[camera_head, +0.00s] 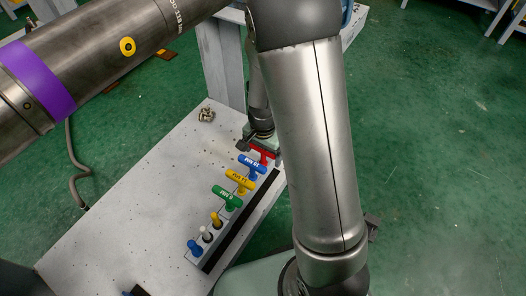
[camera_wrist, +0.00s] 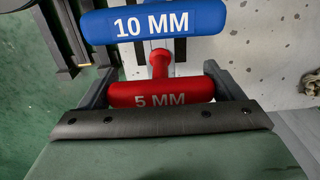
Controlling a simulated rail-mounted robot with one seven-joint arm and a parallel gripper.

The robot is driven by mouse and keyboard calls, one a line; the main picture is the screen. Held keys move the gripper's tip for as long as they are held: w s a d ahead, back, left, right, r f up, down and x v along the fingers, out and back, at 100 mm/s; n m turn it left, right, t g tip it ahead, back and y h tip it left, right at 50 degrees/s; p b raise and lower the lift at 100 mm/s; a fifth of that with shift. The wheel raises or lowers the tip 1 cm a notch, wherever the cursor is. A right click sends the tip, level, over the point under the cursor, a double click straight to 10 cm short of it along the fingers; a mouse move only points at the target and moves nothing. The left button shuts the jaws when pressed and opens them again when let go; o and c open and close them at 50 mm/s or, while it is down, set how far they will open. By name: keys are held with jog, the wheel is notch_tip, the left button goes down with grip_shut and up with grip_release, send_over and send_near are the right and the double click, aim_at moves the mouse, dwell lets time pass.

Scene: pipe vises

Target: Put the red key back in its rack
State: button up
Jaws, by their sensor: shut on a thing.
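The red key (camera_wrist: 145,94), marked 5 MM, lies between the two fingers of my gripper (camera_wrist: 158,92) in the wrist view. My gripper is shut on its handle, and its red stem shows beyond the handle. In the head view the red key (camera_head: 264,153) shows small beside my gripper (camera_head: 259,147), at the far end of the row of keys. The rack (camera_head: 194,259) holds the row of T-handled keys. The blue 10 MM key (camera_wrist: 153,22) is close to the red one. I cannot tell whether the red key's tip is in a hole.
Yellow (camera_head: 239,178) and green (camera_head: 226,198) T-handles stand along the rack, with several smaller-topped tools nearer. Small metal parts (camera_head: 206,115) lie on the pale table (camera_head: 130,215). A large metal pipe with a purple band (camera_head: 40,85) crosses the upper left.

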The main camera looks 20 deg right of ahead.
dwell(0.4)
jog(key=o, duration=0.8)
jog(key=shift+f, duration=0.1)
jog(key=shift+o, duration=0.2)
notch_tip(320, 180, up, 18)
jog(key=p, duration=0.7)
jog(key=shift+f, duration=0.25)
jog(key=s+r+n+p, duration=0.3)
jog(key=s+r+p, duration=0.3)
jog(key=r+p, duration=0.3)
jog(key=s+r+n+p, duration=0.3)
jog(key=s+r+p, duration=0.3)
jog(key=r, duration=0.8)
jog(key=s+a+r+n+p, duration=0.1)
jog(key=s+r+n+p, duration=0.3)
jog(key=r+p, duration=0.7)
jog(key=shift+s+r+p, duration=0.3)
jog(key=shift+s+p, duration=0.25)
jog(key=shift+s, duration=0.45)
